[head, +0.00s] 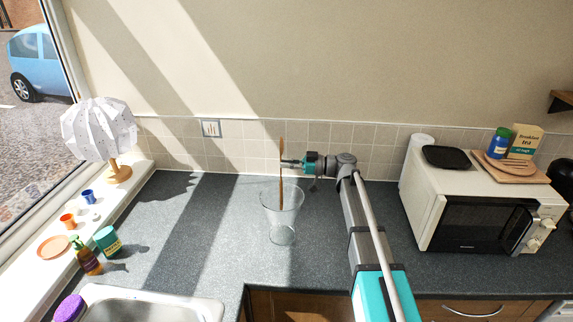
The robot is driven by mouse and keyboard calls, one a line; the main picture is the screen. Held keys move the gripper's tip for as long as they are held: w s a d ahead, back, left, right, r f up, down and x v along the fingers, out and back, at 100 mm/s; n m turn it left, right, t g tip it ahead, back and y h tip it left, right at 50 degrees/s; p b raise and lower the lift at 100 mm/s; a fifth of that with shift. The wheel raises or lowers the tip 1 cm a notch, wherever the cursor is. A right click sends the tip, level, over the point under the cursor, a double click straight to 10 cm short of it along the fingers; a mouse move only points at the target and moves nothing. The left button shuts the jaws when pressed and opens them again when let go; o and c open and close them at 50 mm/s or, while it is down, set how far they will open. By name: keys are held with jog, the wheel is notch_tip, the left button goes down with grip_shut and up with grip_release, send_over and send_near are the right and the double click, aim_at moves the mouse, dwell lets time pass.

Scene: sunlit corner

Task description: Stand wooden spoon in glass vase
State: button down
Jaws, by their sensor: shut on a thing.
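The glass vase (283,232) stands upright on the dark worktop, in the middle of the head view. The wooden spoon (281,190) is upright, with its top end above my gripper and its lower end overlapping the vase's mouth in the picture. My gripper (285,164) comes in from the right and is shut on the spoon around its middle, above the vase rim. The lower end seems to be inside the vase, but I cannot tell how deep it sits.
A white microwave (484,225) with a tray and packets on top stands at the right. A sink (150,305) is at the front left. The worktop (190,235) left of the vase is clear.

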jog(key=shift+f+b, duration=2.2)
jog(key=shift+f, duration=0.2)
jog(key=c, duration=0.7)
grip_release()
jog(key=d, duration=0.7)
jog(key=shift+d+f, duration=0.1)
jog(key=shift+d, duration=0.2)
